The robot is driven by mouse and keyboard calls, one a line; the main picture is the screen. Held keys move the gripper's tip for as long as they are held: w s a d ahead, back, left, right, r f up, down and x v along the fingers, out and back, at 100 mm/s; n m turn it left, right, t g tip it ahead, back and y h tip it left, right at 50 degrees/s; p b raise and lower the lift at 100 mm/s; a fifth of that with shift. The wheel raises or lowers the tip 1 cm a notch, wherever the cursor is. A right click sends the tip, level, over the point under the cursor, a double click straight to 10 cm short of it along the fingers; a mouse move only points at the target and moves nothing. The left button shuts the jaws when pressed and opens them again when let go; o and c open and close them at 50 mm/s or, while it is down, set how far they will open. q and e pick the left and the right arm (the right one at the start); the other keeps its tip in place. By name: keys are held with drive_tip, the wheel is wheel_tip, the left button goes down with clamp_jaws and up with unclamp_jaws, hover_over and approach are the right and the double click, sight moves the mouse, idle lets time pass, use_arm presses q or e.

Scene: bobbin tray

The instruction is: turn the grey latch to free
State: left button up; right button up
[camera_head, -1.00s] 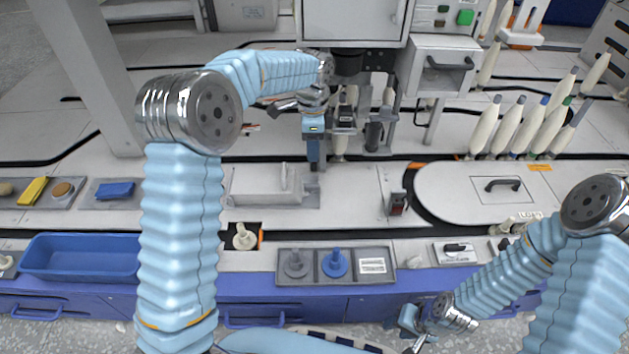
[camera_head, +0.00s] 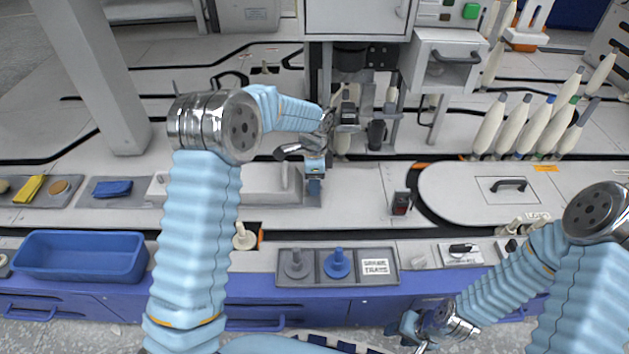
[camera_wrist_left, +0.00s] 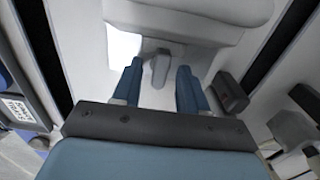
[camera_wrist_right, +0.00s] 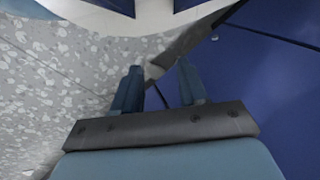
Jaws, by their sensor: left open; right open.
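My left gripper (camera_head: 314,188) points down at the right end of the pale grey tray housing (camera_head: 258,178) in the head view. In the left wrist view the same gripper (camera_wrist_left: 158,85) is open. A small grey lever, which looks like the grey latch (camera_wrist_left: 160,68), stands between its two fingers with a gap on both sides. In the head view the latch is hidden behind the gripper. My right gripper (camera_wrist_right: 158,85) is open and empty, low in front of the blue bench front; it is partly visible at the bottom of the head view (camera_head: 420,345).
A dark machine head and posts (camera_head: 350,100) stand just behind my left gripper. A small dark switch box (camera_head: 401,203) is to its right. A grey tray with a blue spool (camera_head: 337,263) lies nearer. A blue bin (camera_head: 80,257) is at left, white bobbins (camera_head: 530,125) at right.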

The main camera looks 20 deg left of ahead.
use_arm(q)
clamp_jaws()
drive_tip(key=shift+r+n, duration=0.1)
drive_tip(key=shift+n, duration=0.3)
drive_tip(key=n+p, duration=0.1)
drive_tip(key=n, duration=0.2)
drive_tip(key=n+p, duration=0.1)
drive_tip(key=n, duration=0.3)
drive_tip(key=shift+n+p, duration=0.3)
drive_tip(key=shift+p, duration=0.05)
drive_tip(key=n+p, duration=0.1)
drive_tip(key=n, duration=0.3)
drive_tip(key=shift+n, duration=0.3)
drive_tip(key=n+p, duration=0.1)
drive_tip(key=n, duration=0.3)
drive_tip(key=shift+w+a+n, duration=0.1)
drive_tip(key=shift+n, duration=0.3)
